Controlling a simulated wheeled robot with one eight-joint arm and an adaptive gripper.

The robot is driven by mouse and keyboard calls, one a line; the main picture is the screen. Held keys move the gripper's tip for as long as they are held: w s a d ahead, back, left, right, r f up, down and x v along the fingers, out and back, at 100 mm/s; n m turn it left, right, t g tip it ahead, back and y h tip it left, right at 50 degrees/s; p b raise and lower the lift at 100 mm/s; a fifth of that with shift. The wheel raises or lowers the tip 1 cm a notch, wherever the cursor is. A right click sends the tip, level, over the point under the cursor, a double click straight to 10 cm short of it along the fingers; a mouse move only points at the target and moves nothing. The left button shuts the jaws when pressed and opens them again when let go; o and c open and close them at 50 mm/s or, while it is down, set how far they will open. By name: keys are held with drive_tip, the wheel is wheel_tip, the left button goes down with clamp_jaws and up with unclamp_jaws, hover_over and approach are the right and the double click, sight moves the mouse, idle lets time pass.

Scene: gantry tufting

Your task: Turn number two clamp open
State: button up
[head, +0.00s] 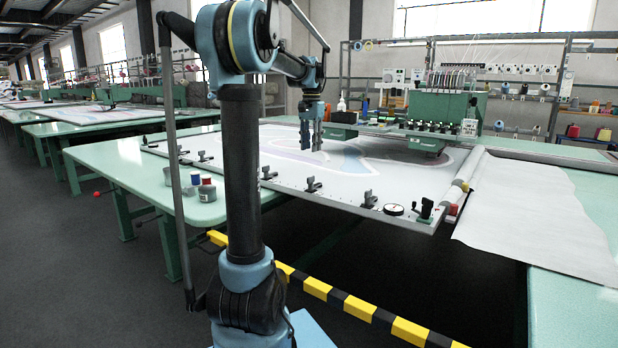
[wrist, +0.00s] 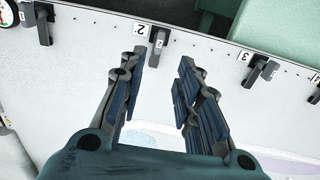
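The number two clamp (wrist: 158,39) is a small dark clamp beside a white "2" label, at the top middle of the wrist view. Its lever points toward my gripper, much like the levers beside it. In the head view it appears to be the middle front-edge clamp (head: 313,185). My gripper (wrist: 162,58) is open and empty, its two dark fingers spread below the clamp in the wrist view, with no clear contact. In the head view my gripper (head: 311,148) points down over the white fabric, behind the front rail.
The number three clamp (wrist: 261,70) and another clamp (wrist: 44,23) flank it on the same rail. A round dial (head: 393,209) sits near the rail's right end. The green tufting head (head: 447,122) stands behind. Thread spools (head: 207,190) rest on the left table corner.

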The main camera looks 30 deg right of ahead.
wheel_tip(320, 180, down, 12)
drive_tip(key=shift+f, duration=0.25)
idle(0.3)
clamp_jaws()
